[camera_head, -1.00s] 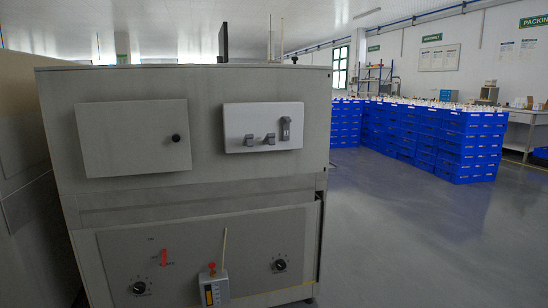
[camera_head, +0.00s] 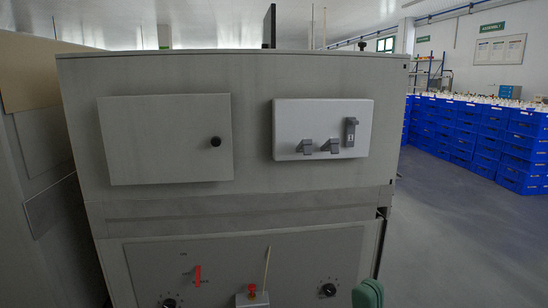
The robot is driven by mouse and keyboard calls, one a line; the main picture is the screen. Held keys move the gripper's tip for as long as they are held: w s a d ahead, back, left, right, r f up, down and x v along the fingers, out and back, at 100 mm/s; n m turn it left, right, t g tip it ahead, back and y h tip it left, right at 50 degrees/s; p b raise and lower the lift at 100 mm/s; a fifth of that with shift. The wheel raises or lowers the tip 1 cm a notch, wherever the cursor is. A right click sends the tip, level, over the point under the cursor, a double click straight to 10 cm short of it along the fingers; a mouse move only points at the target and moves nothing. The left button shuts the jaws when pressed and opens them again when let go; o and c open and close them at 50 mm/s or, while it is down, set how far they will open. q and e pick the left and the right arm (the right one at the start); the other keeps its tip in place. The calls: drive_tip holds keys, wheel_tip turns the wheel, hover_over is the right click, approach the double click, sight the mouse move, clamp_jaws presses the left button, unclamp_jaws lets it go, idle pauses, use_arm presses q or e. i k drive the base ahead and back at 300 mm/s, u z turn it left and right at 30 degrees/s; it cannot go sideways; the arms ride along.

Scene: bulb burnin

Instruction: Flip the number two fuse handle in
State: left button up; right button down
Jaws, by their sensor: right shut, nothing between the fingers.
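A white fuse panel (camera_head: 322,108) is on the upper right of the grey cabinet front. It carries three grey handles in a row. The left handle (camera_head: 305,147) and the middle handle (camera_head: 331,146) sit low and look tilted out from the panel. The right handle (camera_head: 351,132) stands upright and reaches higher. No numbers on them can be read. My right gripper (camera_head: 368,293) shows as a dark green shape at the bottom edge, right of centre. It is shut and empty, below the panel and apart from the handles. My left gripper is out of view.
The grey cabinet (camera_head: 250,75) fills the middle, with a closed door (camera_head: 165,140) with a black knob. Below are a red lever (camera_head: 198,276), dark dials (camera_head: 328,290) and a small box with a red button (camera_head: 252,290). Blue crates (camera_head: 470,135) stand right; the floor before them is clear.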

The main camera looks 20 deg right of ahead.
sight(331, 145)
drive_tip(key=z, duration=0.25)
drive_tip(key=i, duration=1.1)
drive_tip(key=z, duration=0.8)
